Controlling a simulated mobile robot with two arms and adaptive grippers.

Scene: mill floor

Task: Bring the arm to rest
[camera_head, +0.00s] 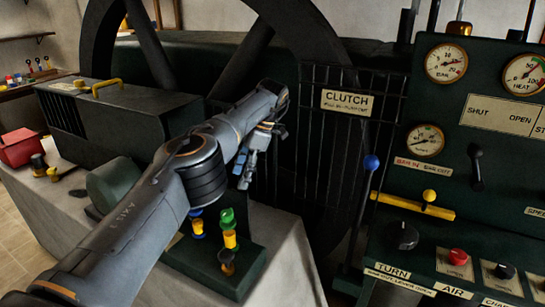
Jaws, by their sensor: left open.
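My right gripper is not in view.
A blue-knobbed lever (371,163) and a gauge panel (487,150) stand at right. A red box (20,148) lies at left. A large wheel (330,40) stands behind.

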